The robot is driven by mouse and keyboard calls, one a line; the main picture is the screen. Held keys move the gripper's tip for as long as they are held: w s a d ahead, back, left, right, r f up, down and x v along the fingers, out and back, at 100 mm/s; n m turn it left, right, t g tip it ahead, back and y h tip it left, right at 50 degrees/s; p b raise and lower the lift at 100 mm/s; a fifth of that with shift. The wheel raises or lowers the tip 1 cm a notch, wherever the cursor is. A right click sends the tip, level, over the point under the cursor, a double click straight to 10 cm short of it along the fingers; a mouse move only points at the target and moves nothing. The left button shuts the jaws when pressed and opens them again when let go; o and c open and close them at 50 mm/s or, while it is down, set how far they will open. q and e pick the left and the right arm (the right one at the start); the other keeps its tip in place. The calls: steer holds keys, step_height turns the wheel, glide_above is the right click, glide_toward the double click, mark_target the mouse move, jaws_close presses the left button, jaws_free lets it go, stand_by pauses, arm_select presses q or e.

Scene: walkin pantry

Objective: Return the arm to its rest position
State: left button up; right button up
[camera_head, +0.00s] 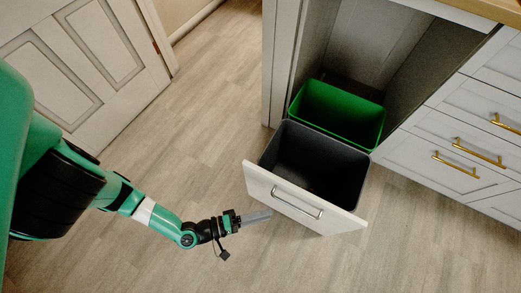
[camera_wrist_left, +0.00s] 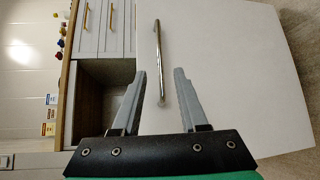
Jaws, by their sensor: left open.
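My left gripper (camera_head: 256,217) hangs over the floor in the head view, just left of the front of the pulled-out drawer (camera_head: 337,222). I cannot tell the exact gap between fingers and drawer front. My right gripper is not in view.
The drawer holds a dark grey bin (camera_head: 318,150) and a green bin (camera_head: 338,108) behind it, both seemingly empty. Cabinet drawers with brass handles (camera_head: 456,165) stand to the right. A white door (camera_head: 85,65) is at the upper left. Floor (camera_head: 190,120) lies clear between.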

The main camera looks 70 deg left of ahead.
arm_select(q)
steer(key=shift+s+a, duration=0.1)
steer(key=shift+s, duration=0.2)
stand_by(0.4)
